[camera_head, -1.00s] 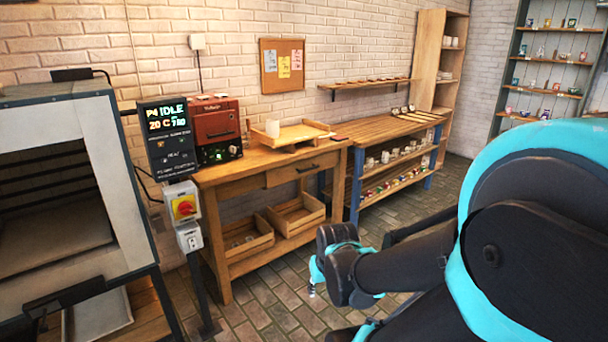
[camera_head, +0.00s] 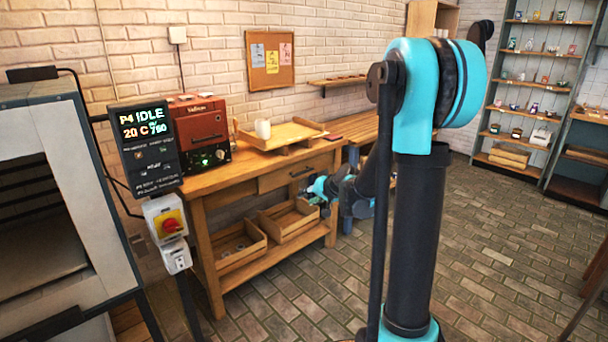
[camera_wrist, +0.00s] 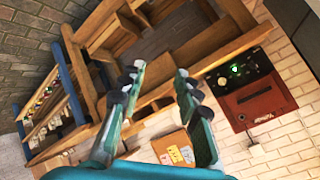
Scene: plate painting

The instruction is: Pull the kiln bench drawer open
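The kiln bench (camera_head: 215,179) is wooden and stands against the brick wall. Its drawer (camera_head: 272,181) sits under the top at the right and looks shut, with a dark bar handle (camera_head: 301,171). My gripper (camera_head: 318,187) is just right of and below the handle in the head view, apparently in front of the bench. In the wrist view my gripper (camera_wrist: 162,82) has two fingers spread apart with nothing between them. The wrist picture is turned nearly upside down, and I cannot clearly pick out the drawer or handle there. No contact with the handle shows.
Wooden crates (camera_head: 286,227) sit on the lower shelf. A control panel (camera_head: 150,150) and kiln (camera_head: 40,215) are at left. Floor (camera_head: 300,300) in front is clear.

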